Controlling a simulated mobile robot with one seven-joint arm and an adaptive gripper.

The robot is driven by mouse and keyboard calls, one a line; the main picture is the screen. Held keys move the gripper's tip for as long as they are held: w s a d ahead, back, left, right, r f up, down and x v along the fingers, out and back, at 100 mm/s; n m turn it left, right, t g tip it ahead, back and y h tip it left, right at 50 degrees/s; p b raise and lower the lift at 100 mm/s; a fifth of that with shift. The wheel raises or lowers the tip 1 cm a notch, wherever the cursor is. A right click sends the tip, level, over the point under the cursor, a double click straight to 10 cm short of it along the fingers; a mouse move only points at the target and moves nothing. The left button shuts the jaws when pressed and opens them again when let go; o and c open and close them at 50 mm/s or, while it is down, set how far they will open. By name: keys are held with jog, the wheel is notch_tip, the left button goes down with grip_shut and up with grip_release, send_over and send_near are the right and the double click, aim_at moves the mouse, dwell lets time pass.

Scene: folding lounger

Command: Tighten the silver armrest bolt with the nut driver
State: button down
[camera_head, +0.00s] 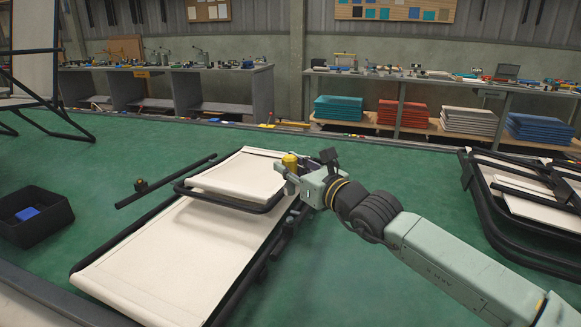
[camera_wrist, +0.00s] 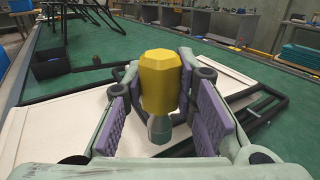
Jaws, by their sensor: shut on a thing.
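My gripper (camera_head: 298,179) is at the right side of the folded lounger (camera_head: 180,250), which has cream fabric and a black tube frame. The gripper is shut on the nut driver (camera_head: 290,161), seen by its yellow handle. In the wrist view the faceted yellow handle (camera_wrist: 160,80) stands upright between the purple finger pads of my gripper (camera_wrist: 163,110). A short grey-green part of the driver (camera_wrist: 159,129) shows below the handle. The driver's tip is hidden.
A black bar and a small dark knob (camera_head: 141,185) lie left of the lounger. A black bin (camera_head: 38,225) with a blue item stands at far left. Another folded lounger (camera_head: 520,195) lies at right. The green tabletop (camera_head: 400,165) between the loungers is clear behind my arm.

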aim_at(294, 192)
jog(key=shift+s+f+b, duration=0.1)
jog(key=shift+f+b, duration=0.05)
jog(key=shift+b, duration=0.15)
notch_tip(294, 192, down, 6)
jog(key=b, duration=0.6)
jog(key=shift+r+b, duration=0.25)
jog(key=shift+b, duration=0.05)
jog(key=shift+f, duration=1.1)
dwell(1.4)
dwell(0.3)
jog(key=c, duration=1.2)
grip_release()
jog(key=shift+d, duration=0.1)
jog(key=v, duration=1.2)
